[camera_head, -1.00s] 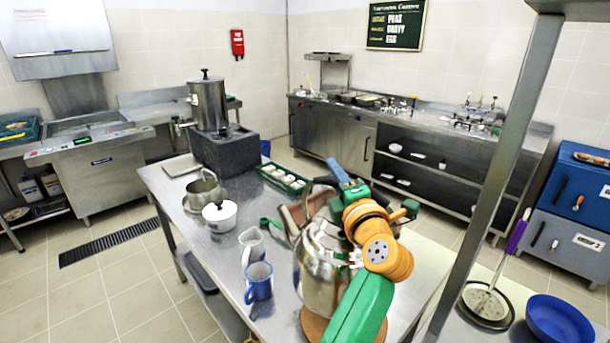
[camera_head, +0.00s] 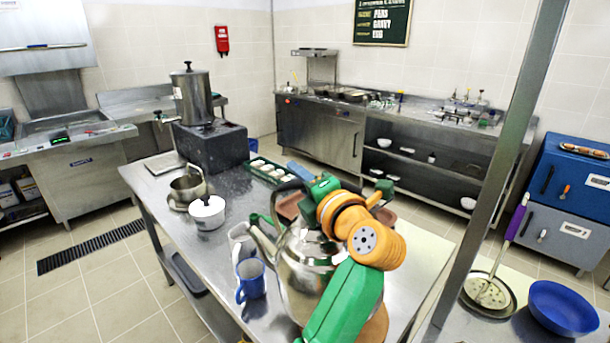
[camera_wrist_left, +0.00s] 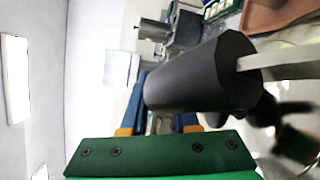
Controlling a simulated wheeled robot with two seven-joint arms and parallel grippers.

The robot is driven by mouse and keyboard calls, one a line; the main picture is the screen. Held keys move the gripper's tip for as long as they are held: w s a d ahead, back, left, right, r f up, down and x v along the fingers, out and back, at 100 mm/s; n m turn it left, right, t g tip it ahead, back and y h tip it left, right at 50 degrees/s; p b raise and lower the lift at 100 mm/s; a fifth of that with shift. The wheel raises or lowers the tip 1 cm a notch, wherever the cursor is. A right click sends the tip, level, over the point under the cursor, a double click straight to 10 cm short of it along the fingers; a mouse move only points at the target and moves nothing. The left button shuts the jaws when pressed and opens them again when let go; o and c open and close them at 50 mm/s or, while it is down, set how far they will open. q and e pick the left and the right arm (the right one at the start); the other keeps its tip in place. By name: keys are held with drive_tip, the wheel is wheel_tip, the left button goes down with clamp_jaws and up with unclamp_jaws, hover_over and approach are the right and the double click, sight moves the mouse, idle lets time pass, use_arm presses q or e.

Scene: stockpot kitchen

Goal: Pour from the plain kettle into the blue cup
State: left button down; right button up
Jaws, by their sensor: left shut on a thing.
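The plain kettle (camera_head: 298,268) is shiny steel, with a spout pointing left and a dark handle. My left gripper (camera_head: 310,197) is shut on that handle; in the left wrist view the dark handle (camera_wrist_left: 200,80) lies across the blue fingers. The kettle looks close to upright and my green and orange arm hides its right side. The blue cup (camera_head: 251,281) stands upright on the steel table, left of the kettle body. The spout tip is above and behind the cup, in front of a pale jug (camera_head: 238,238). The cup's contents are unclear. My right gripper is out of view.
A green tray (camera_head: 268,172) lies behind. A wooden round (camera_head: 375,326) shows beneath my arm. A steel post (camera_head: 505,150) rises at right, near a blue bowl (camera_head: 560,307).

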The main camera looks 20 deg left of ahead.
sight(275, 194)
use_arm(q)
drive_tip(key=shift+a+f+n+h+b, duration=0.5)
drive_tip(key=shift+a+f+b, duration=0.4)
drive_tip(key=shift+f, duration=0.35)
drive_tip(key=shift+a+g+p, duration=0.3)
drive_tip(key=shift+p, duration=0.1)
drive_tip(key=shift+a+f+n+h+p, duration=0.2)
drive_tip(key=shift+a+n+h+p, duration=0.25)
drive_tip(key=shift+a, duration=0.25)
drive_tip(key=a, duration=0.1)
drive_tip(key=a+f+n+g+h+p, duration=0.1)
drive_tip(key=shift+a+f, duration=0.1)
drive_tip(key=shift+a, duration=0.2)
drive_tip(key=shift+d+f+h, duration=0.25)
drive_tip(key=shift+d, duration=0.35)
idle(1.0)
drive_tip(key=shift+a+r+n+h, duration=0.15)
drive_tip(key=shift+a+h, duration=0.1)
drive_tip(key=shift+a, duration=0.2)
drive_tip(key=shift+a+r+n+h, duration=0.15)
drive_tip(key=shift+a+h, duration=0.1)
drive_tip(key=shift+a, duration=0.2)
idle(2.6)
